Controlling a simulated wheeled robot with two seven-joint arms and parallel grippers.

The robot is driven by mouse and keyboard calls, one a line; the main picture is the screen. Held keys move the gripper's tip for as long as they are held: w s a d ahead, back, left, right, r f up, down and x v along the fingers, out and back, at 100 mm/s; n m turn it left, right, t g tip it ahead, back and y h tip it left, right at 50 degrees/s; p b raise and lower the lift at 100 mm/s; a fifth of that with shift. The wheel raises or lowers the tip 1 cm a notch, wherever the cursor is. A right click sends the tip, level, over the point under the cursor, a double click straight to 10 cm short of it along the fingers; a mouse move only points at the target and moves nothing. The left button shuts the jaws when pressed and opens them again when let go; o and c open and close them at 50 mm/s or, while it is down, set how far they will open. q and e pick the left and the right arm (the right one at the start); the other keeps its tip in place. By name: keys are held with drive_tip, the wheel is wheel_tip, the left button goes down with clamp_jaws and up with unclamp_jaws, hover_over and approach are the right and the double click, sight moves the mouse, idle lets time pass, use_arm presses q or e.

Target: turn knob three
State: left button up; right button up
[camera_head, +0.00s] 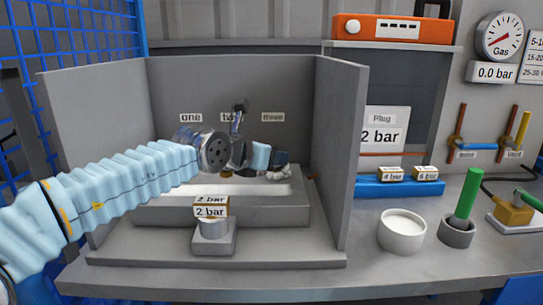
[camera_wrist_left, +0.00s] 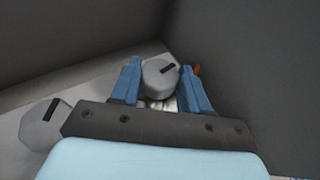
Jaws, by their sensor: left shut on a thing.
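The label "three" (camera_head: 273,117) is on the back wall of the grey booth, right of the labels "one" (camera_head: 191,118) and "two". My left gripper (camera_head: 268,160) is below the label "three", near the booth's right side. In the left wrist view its two blue fingers (camera_wrist_left: 160,82) stand on either side of a grey knob with a black mark, knob three (camera_wrist_left: 155,70), and are shut on it. In the head view the gripper mostly hides this knob. Another grey knob (camera_wrist_left: 42,128) shows at the left of the wrist view. My right gripper is not in view.
The booth's right wall (camera_head: 338,150) stands close beside the gripper. A "2 bar" block (camera_head: 211,210) sits on a grey post in front. To the right are a blue rack (camera_head: 400,188), a white bowl (camera_head: 402,232) and a green-handled tool (camera_head: 466,195) in a cup.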

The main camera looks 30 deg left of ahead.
use_arm(q)
drive_tip(key=shift+f+m+h, duration=0.1)
drive_tip(key=shift+m+h, duration=0.2)
idle(0.4)
drive_tip(key=o, duration=1.1)
drive_tip(key=shift+c, duration=0.2)
drive_tip(key=shift+n+y, duration=0.4)
